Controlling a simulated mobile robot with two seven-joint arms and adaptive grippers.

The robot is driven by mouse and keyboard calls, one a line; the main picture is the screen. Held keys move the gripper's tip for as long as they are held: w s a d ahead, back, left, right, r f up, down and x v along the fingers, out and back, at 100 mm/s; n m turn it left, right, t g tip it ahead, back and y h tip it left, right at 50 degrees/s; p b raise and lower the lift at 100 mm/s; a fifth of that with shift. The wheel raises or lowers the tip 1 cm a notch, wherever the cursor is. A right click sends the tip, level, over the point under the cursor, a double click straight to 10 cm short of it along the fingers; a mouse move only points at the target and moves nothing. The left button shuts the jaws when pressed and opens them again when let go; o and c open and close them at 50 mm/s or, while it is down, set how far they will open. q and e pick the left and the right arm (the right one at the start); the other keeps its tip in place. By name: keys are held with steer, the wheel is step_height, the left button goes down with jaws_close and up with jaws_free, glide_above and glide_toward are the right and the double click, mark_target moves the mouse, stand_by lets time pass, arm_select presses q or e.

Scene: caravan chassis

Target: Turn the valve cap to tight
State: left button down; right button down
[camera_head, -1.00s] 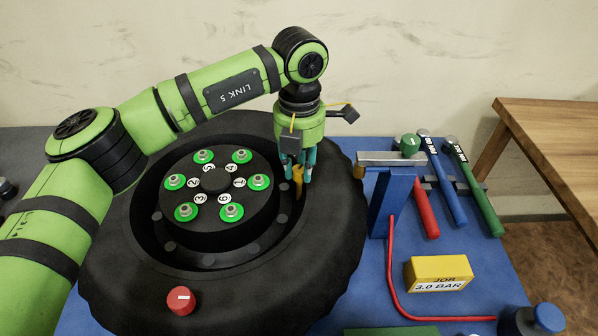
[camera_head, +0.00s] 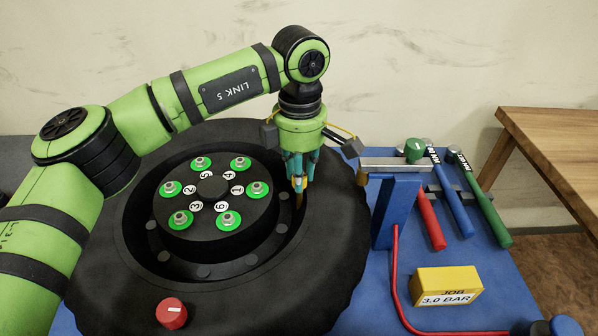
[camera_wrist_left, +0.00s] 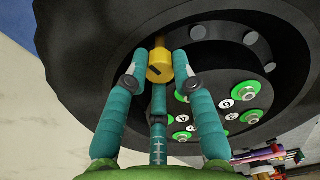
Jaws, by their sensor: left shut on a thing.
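The yellow valve cap (camera_wrist_left: 159,66) sits at the inner rim of the wheel, with a dark mark on its face in the left wrist view. In the head view the yellow valve (camera_head: 299,198) shows below my fingers, at the right side of the hub. My left gripper (camera_wrist_left: 160,68) is shut on the cap, its teal fingers on either side of it. It also shows in the head view (camera_head: 299,178), pointing down. The black tyre (camera_head: 335,235) lies flat around the hub. My right gripper is not in view.
A red cap (camera_head: 172,313) rests on the tyre's near side. A blue stand (camera_head: 397,212) with a red hose is to the right, beside several coloured wrenches (camera_head: 452,205). A yellow job block (camera_head: 447,286) reads 3.0 BAR. Green-ringed nuts (camera_head: 229,220) circle the hub.

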arm_select(q)
steer(key=shift+s+d+m, duration=0.1)
steer(key=shift+m, duration=0.9)
steer(key=c, duration=1)
jaws_free()
steer(key=shift+d, duration=0.1)
step_height(320, 180, up, 12)
